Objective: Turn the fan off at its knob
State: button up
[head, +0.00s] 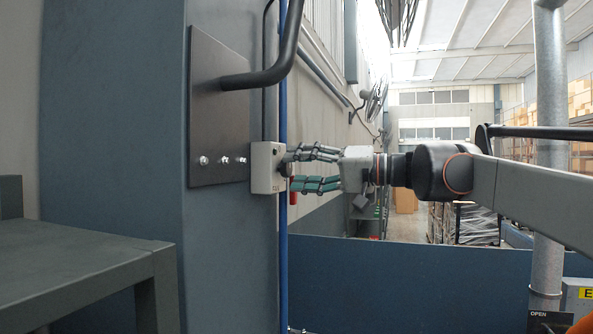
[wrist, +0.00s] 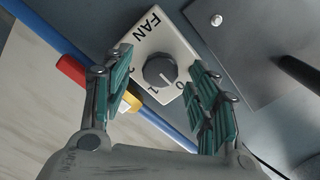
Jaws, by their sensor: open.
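The fan switch box (head: 264,168) is a small pale box on the side of the blue column in the head view. In the wrist view the fan box (wrist: 150,37) shows the word FAN and a round grey knob (wrist: 160,72) with a white pointer mark. The digits 0 and 1 show near the knob, and another mark is partly hidden by the left finger. My gripper (head: 291,170) is open, its fingers pointing at the box. In the wrist view my gripper (wrist: 163,85) has one finger on each side of the knob. I cannot tell whether they touch it.
A dark plate (head: 217,110) with bolts and a bent dark bar (head: 270,72) is on the column above and left of the box. A blue pipe (head: 283,255) runs vertically beside the box. A wall fan (head: 375,98) hangs further back. A grey table (head: 85,265) stands at lower left.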

jog(key=v, duration=1.1)
